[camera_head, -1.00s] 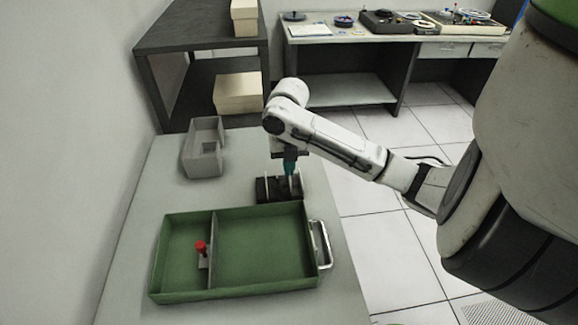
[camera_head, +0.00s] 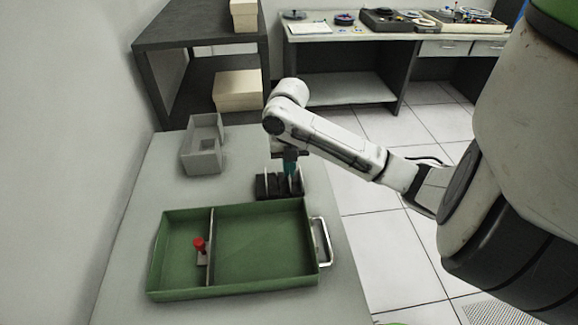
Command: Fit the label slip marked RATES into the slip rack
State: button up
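The slip rack (camera_head: 266,191) is a small black slotted block on the table, just behind the green tray. Thin white slips (camera_head: 267,174) stand upright in it. They are too small to read, so I cannot tell which one is marked RATES. My gripper (camera_head: 291,168) points down at the rack's right half, its teal fingers at or just above the slots. A white edge (camera_head: 298,181) shows right beside the fingers. I cannot tell whether the fingers hold it or stand next to it. The finger gap is hidden.
A green divided tray (camera_head: 262,248) with a metal handle (camera_head: 321,241) lies in front; a red-knobbed item (camera_head: 200,245) is in it by the divider. A grey open box (camera_head: 202,158) stands behind left. The table (camera_head: 150,195) is clear at left.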

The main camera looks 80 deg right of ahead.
jog(key=o, duration=0.4)
jog(key=shift+o, duration=0.2)
notch_tip(320, 180, up, 11)
dwell(0.4)
jog(key=shift+f, duration=0.15)
dwell(0.5)
